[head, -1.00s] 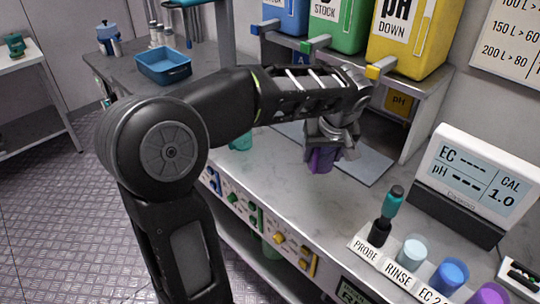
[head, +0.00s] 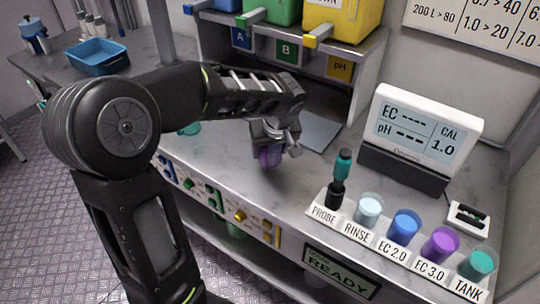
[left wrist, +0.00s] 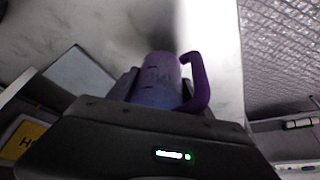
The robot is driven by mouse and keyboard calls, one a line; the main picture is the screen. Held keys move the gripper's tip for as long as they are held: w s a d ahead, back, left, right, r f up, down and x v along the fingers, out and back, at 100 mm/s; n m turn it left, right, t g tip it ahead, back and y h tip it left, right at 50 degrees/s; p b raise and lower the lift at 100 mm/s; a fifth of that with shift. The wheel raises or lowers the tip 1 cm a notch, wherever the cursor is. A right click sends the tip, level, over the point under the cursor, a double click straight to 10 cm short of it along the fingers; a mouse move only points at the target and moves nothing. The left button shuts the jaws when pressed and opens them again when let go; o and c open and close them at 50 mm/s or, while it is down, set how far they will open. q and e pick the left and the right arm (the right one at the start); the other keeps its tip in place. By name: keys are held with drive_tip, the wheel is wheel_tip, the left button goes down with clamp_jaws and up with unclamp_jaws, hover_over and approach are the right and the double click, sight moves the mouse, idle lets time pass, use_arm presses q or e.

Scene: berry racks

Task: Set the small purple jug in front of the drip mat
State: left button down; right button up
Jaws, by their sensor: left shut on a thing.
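The small purple jug (head: 270,156) is held in my left gripper (head: 272,145), over the front part of the counter. In the left wrist view the jug (left wrist: 158,78) sits between the fingers, with its handle (left wrist: 195,82) to the right. My left gripper is shut on it. The grey drip mat (head: 320,134) lies behind and to the right of the jug, partly hidden by my arm. It also shows in the left wrist view (left wrist: 78,76). I cannot tell whether the jug's base touches the counter. My right gripper is not in view.
A rack with blue, green and yellow (head: 343,22) canisters stands behind the mat. To the right are the EC/pH meter (head: 425,128), a teal probe (head: 342,168) and several labelled cups. A teal cup (head: 190,128) is partly hidden behind my arm. The counter's front edge is close to the jug.

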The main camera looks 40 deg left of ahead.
sight(270, 157)
use_arm(q)
drive_tip(key=shift+f, duration=1.35)
drive_tip(key=shift+f, duration=0.2)
drive_tip(key=shift+c, duration=2.2)
unclamp_jaws()
drive_tip(key=shift+r, duration=0.2)
drive_tip(key=v, duration=1.2)
